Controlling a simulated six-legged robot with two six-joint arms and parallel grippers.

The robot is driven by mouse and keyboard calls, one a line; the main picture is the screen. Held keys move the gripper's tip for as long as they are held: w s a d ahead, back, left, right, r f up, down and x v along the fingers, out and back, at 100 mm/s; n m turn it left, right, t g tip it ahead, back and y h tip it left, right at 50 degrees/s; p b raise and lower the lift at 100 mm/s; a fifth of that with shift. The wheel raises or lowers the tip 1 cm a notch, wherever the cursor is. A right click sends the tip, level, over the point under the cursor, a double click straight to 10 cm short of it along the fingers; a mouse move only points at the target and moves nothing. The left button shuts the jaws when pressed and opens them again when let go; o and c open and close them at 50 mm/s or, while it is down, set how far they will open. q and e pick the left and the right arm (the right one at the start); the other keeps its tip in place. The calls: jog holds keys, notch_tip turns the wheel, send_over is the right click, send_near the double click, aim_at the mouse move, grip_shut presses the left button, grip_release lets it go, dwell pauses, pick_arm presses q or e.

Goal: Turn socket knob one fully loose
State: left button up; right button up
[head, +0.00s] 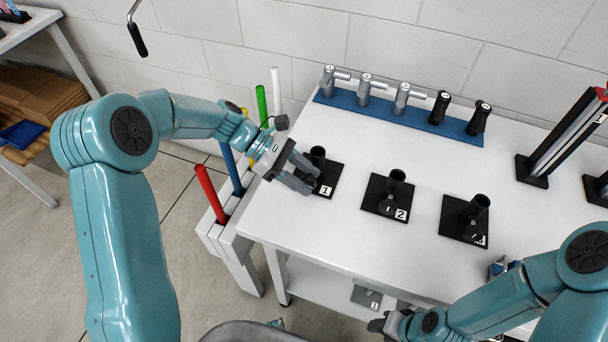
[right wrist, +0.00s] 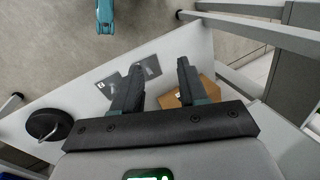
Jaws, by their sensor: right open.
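Socket one (head: 318,158) is a black upright tube on a black base plate labelled 1, at the left of the white table. My left gripper (head: 304,177) is at the near left side of this socket, its fingers around the spot where the knob sits. The knob of socket one is hidden by the fingers, so I cannot tell whether they touch it. My right gripper (right wrist: 160,75) is open with nothing between its fingers. In the head view it is low, by the table's front edge (head: 378,324).
Socket two (head: 397,180) and socket three (head: 478,212) stand to the right on similar plates. A blue rack (head: 430,123) with several handled tools lies at the back. Coloured rods (head: 205,187) stand at the table's left end. The right wrist view shows a lower shelf (right wrist: 70,100) with plates.

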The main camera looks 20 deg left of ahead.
pick_arm(q)
jog(key=v, duration=1.6)
jog(key=shift+a, duration=0.15)
jog(key=shift+o, duration=0.3)
jog(key=shift+r, duration=0.1)
